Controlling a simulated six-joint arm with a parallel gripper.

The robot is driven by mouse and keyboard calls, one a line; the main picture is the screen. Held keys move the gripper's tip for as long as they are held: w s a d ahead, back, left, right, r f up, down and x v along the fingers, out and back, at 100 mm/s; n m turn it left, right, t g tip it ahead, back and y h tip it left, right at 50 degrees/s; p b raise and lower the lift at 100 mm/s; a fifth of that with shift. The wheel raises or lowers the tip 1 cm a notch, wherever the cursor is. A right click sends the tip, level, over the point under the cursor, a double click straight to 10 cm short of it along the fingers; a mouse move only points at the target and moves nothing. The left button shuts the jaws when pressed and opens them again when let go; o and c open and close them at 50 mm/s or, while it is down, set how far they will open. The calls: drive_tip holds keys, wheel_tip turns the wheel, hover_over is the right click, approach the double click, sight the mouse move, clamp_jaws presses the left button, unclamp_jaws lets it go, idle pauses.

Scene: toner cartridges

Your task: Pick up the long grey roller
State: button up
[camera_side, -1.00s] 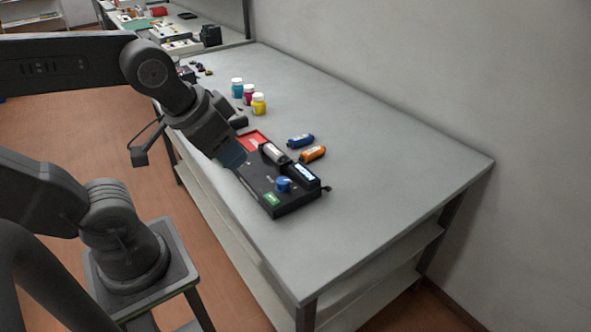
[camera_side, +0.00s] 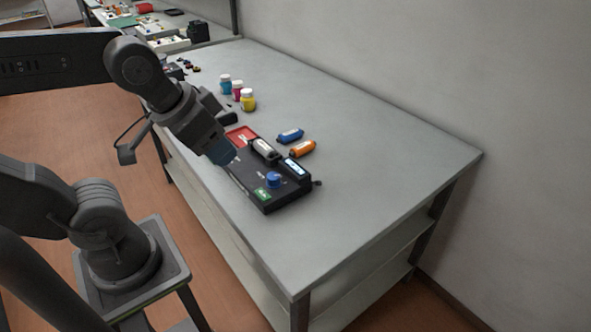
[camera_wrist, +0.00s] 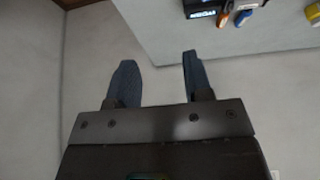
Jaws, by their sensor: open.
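I cannot pick out a long grey roller for certain. A short grey cartridge with a pale label (camera_side: 265,150) lies in a black box-like station (camera_side: 247,182) on the bench. A dark piece (camera_side: 229,118) lies behind my gripper, partly hidden, and its kind is unclear. My gripper (camera_side: 224,158) hangs tilted down at the station's left edge in the side view; whether it touches is unclear. In the wrist view my gripper (camera_wrist: 158,58) has its two blue fingers apart with nothing between them.
The station also has a blue knob (camera_side: 273,180), a red panel (camera_side: 240,136) and a black cartridge (camera_side: 297,169). Blue (camera_side: 290,135) and orange (camera_side: 302,148) cartridges lie behind it. Cyan (camera_side: 225,84), magenta (camera_side: 238,91) and yellow (camera_side: 247,99) bottles stand farther back. The bench's right side is clear.

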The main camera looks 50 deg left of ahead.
drive_tip(key=o, duration=0.3)
drive_tip(key=shift+o, duration=0.2)
drive_tip(key=m+g+y, duration=0.4)
drive_tip(key=m+g, duration=0.2)
drive_tip(key=m, duration=1.2)
hover_over(265, 146)
drive_tip(key=d, duration=0.2)
drive_tip(key=f, duration=1.7)
drive_tip(key=shift+w+a+f, duration=0.1)
drive_tip(key=shift+w+f, duration=0.2)
drive_tip(key=shift+f, duration=0.05)
drive_tip(key=shift+x, duration=3)
